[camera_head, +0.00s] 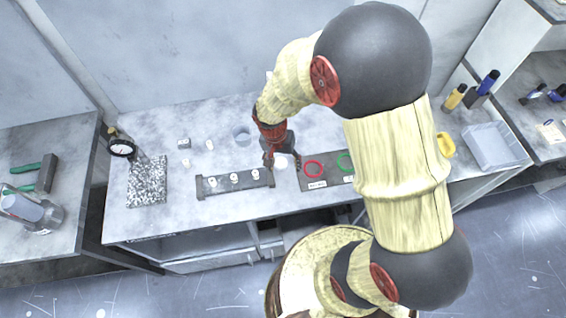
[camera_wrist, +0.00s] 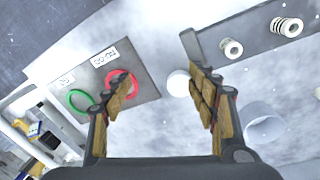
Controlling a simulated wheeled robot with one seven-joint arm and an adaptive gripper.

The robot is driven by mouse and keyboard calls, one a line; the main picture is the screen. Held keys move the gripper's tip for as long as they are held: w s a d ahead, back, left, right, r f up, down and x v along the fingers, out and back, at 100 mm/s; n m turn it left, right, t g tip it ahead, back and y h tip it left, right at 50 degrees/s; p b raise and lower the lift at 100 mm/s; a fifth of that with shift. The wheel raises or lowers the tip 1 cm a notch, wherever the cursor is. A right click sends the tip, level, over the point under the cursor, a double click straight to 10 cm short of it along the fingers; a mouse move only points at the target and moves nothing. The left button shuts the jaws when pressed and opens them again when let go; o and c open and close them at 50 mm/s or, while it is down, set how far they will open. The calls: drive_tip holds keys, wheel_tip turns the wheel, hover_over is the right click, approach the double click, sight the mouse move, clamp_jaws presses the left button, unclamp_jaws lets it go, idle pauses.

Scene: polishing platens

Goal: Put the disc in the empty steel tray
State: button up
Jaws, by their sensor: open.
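A small white disc (camera_head: 281,161) lies on the pale worktop between the peg block and the ring plate. In the wrist view the disc (camera_wrist: 179,83) shows between my fingers, closer to the right-hand one. My gripper (camera_head: 282,166) points down over the disc with its fingers spread; it is also open and empty in the wrist view (camera_wrist: 158,76). I cannot tell its exact height above the worktop. A shallow pale grey tray (camera_head: 522,160) stands at the right end of the worktop and looks empty.
A dark plate (camera_head: 313,185) with red and green rings lies right of the disc. A dark block (camera_head: 208,191) with white pieces lies left. A cup (camera_head: 241,137) stands behind. My arm hides part of the worktop before the tray. A yellow object (camera_head: 446,144) sits near the tray.

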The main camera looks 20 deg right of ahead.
sight(280, 162)
drive_tip(key=w+m, duration=0.1)
drive_tip(key=w, duration=0.1)
drive_tip(key=w+m+t, duration=0.1)
drive_tip(key=shift+w+a+r+m, duration=0.1)
drive_tip(key=shift+w+r+m, duration=0.15)
drive_tip(key=shift+w+m, duration=0.05)
drive_tip(key=shift+w+a+m, duration=0.1)
drive_tip(key=shift+w+m, duration=0.15)
drive_tip(key=shift+m, duration=0.45)
drive_tip(key=shift+d+f, duration=0.2)
drive_tip(key=shift+f, duration=0.8)
drive_tip(key=f, duration=0.3)
drive_tip(key=w+f, duration=0.1)
drive_tip(key=f, duration=0.1)
drive_tip(key=shift+w+d+f, duration=0.1)
drive_tip(key=shift+d+f, duration=0.15)
drive_tip(key=shift+f, duration=0.1)
drive_tip(key=shift+c, duration=0.5)
drive_tip(key=c, duration=1.3)
drive_tip(key=shift+r, duration=0.15)
